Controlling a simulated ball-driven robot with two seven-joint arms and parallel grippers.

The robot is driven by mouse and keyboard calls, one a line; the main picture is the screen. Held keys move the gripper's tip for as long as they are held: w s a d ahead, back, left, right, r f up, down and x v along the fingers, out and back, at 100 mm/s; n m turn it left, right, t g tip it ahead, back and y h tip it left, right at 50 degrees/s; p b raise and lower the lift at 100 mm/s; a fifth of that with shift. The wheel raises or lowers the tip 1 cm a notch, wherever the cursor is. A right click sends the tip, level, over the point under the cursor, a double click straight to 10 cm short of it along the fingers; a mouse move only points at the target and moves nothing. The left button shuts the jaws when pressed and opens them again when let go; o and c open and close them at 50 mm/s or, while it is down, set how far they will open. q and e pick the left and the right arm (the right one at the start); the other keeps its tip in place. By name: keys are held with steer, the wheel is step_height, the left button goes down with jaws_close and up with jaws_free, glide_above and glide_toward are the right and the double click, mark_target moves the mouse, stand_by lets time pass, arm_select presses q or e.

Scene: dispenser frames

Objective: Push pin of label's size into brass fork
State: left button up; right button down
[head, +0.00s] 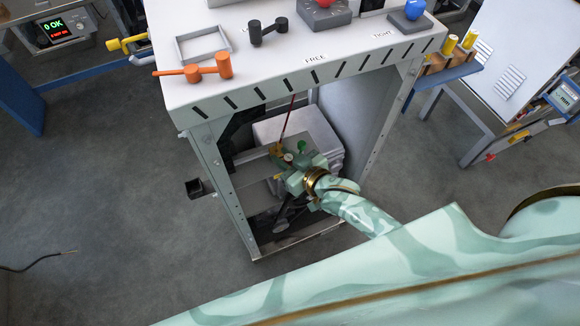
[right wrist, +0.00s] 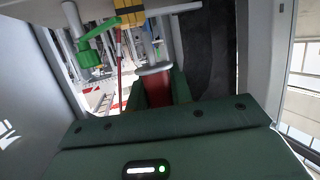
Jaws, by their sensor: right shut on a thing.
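My right gripper (head: 292,160) reaches into the open-fronted bay under the white bench. In the right wrist view its dark green fingers (right wrist: 158,90) are shut on a small piece that looks like the pin (right wrist: 154,69), with a pale round flange; dark red shows between the fingers. A brass-yellow part (right wrist: 130,14), likely the brass fork, is just ahead and above, apart from the flange as far as I can tell. It shows small in the head view (head: 277,150). No size label can be read. My left gripper is not in view.
A green lever (right wrist: 98,42) and a thin red rod (head: 289,117) are close to the gripper. The white bench top (head: 225,88) overhangs the bay, with posts (head: 222,195) at its sides. An orange tool (head: 195,72) lies on top. Yellow-topped pins (head: 450,44) stand at right.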

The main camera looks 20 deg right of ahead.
steer(key=w, duration=0.3)
steer(key=w+b, duration=0.1)
steer(key=w, duration=0.2)
steer(key=w+b, duration=0.1)
steer(key=w, duration=0.2)
steer(key=shift+a+f, duration=0.15)
steer(key=shift+f, duration=0.1)
steer(key=shift+w+f, duration=0.15)
steer(key=shift+f+b, duration=0.35)
steer(key=shift+b, duration=0.05)
steer(key=shift+p, duration=0.55)
stand_by(0.8)
steer(key=shift+f+b, duration=0.35)
steer(key=shift+f, duration=0.15)
steer(key=c, duration=1.2)
jaws_free()
steer(key=shift+o, duration=0.2)
